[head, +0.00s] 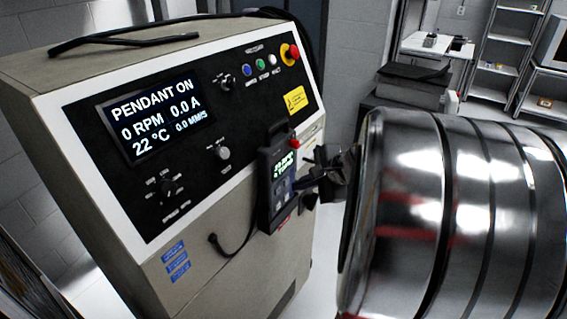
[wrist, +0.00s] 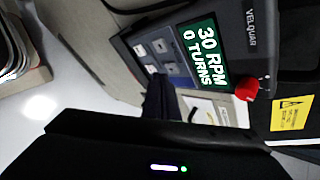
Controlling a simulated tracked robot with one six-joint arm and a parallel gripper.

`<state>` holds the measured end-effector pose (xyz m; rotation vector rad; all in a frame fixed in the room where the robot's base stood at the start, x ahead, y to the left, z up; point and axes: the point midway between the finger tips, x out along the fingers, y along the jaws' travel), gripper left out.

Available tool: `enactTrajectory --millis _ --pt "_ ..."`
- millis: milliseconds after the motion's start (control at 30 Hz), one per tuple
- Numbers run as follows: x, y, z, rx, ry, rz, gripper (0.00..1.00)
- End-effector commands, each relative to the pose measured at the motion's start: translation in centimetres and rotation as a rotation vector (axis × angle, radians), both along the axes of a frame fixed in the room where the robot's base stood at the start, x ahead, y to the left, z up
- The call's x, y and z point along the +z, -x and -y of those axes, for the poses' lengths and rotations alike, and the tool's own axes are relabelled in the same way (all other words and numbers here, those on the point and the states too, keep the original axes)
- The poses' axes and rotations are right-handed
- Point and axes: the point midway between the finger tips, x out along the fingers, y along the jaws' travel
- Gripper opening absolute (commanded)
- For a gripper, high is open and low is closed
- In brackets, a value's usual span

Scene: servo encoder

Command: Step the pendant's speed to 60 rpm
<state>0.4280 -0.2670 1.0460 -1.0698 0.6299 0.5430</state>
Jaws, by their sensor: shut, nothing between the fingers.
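The pendant (head: 264,193) is a dark handheld box hung on the front of the beige machine, with a red knob on its top edge. In the wrist view the pendant (wrist: 124,42) lies sideways, and its green screen (wrist: 207,54) reads 30 RPM and 0 TURNS. Several pale keys (wrist: 140,50) sit beside the screen. My gripper (head: 299,186) is shut and empty, its tips at the pendant's key area. In the wrist view the dark fingertips (wrist: 158,92) cover part of the keypad. I cannot tell whether they touch a key.
The machine's display (head: 155,120) reads PENDANT ON, 0 RPM, 0.0 A, 22 °C. A red stop button (head: 290,53), coloured buttons (head: 260,64) and knobs (head: 222,153) sit on its panel. A cable (head: 232,250) runs below the pendant. Shelves (head: 497,60) stand behind.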

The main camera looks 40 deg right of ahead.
Motion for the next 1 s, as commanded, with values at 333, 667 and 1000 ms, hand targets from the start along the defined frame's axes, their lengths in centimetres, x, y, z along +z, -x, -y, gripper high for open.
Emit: enactTrajectory --millis 333,667,1000 --pt "0.0 1.8 0.7 -0.003 0.0 -0.001 0.0" --pt "0.0 4.0 1.5 -0.002 0.001 -0.001 0.0" --pt "0.0 5.6 2.1 0.0 0.0 0.0 0.0"
